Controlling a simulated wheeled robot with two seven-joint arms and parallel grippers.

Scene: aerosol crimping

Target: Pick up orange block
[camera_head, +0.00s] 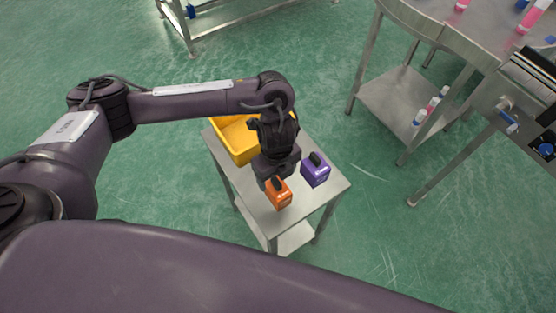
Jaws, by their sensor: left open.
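The orange block (280,197) stands on the small metal table (258,213), near its front edge. A dark handle-like part shows on its top. My left gripper (272,181) is directly above and at the block's top, pointing down. It is open, but its fingers are partly hidden, and I cannot tell whether they touch the block. My right gripper is not in view.
A purple block (316,172) stands on the same table, right of the orange one. A yellow bin (236,143) sits behind my left gripper. A larger metal bench (436,30) with bottles stands at the right. Green floor is clear around the table.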

